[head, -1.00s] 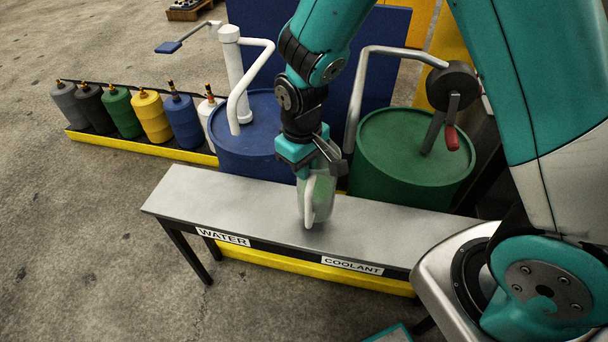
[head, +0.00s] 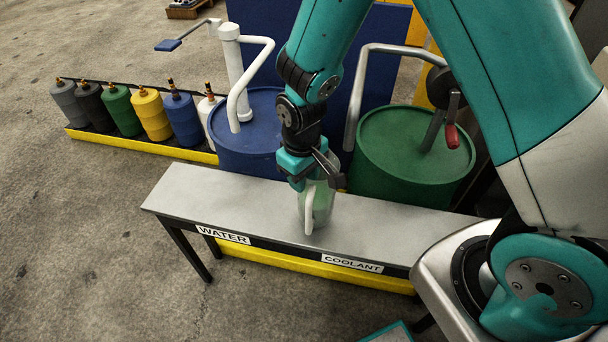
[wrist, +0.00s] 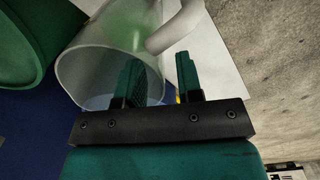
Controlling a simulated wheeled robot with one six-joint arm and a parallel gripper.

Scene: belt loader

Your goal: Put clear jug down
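The clear jug (head: 325,206) stands about upright on the grey bench (head: 240,197), near its front edge, between the WATER and COOLANT labels and closer to COOLANT. Its pale handle (head: 309,214) faces the front left. My gripper (head: 318,180) is right above the jug. In the wrist view the fingers (wrist: 160,72) are parted, with one over the mouth of the jug (wrist: 100,60) and the other outside its rim. The handle (wrist: 178,28) shows just past the fingertips, not clamped. The jug looks greenish; I cannot tell whether it holds liquid.
A blue drum (head: 245,150) with a white pump and a green drum (head: 400,165) with a crank pump stand close behind the bench. Several small coloured containers line a yellow-edged tray (head: 125,145) at left. The bench top is clear on both sides of the jug.

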